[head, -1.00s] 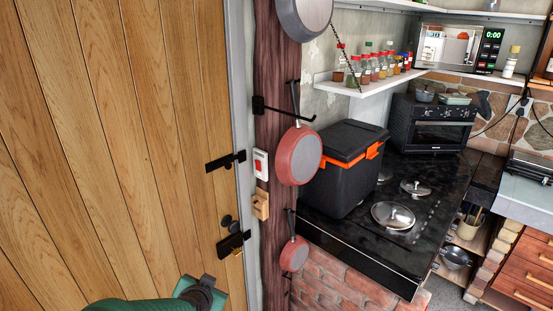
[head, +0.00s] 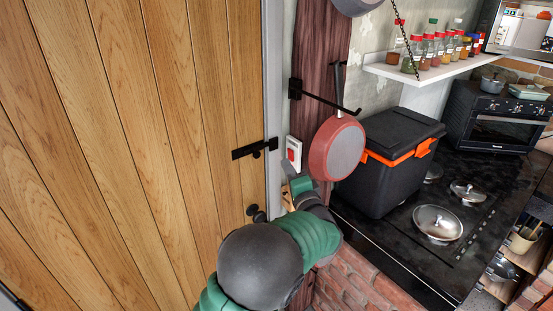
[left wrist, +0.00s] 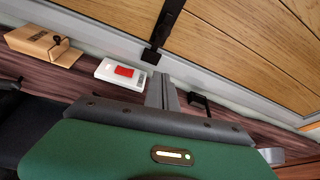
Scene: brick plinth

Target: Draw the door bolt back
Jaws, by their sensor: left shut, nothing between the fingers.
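The door bolt (head: 255,149) is a black bar with a small knob, mounted across the right edge of the wooden door (head: 130,130). It also shows in the left wrist view as a dark bar (left wrist: 166,25) reaching over the door frame. My left gripper (head: 287,167) is just right of and slightly below the bolt's end, in front of the post by the switch. Its fingers show shut and empty in the left wrist view (left wrist: 162,90), apart from the bolt. My arm hides the lower latch area. My right gripper is not in view.
A white switch with a red rocker (head: 293,152) is beside my left gripper. A red pan (head: 337,149) hangs on the post from a black hook. A black cooler (head: 390,165) stands on the dark counter.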

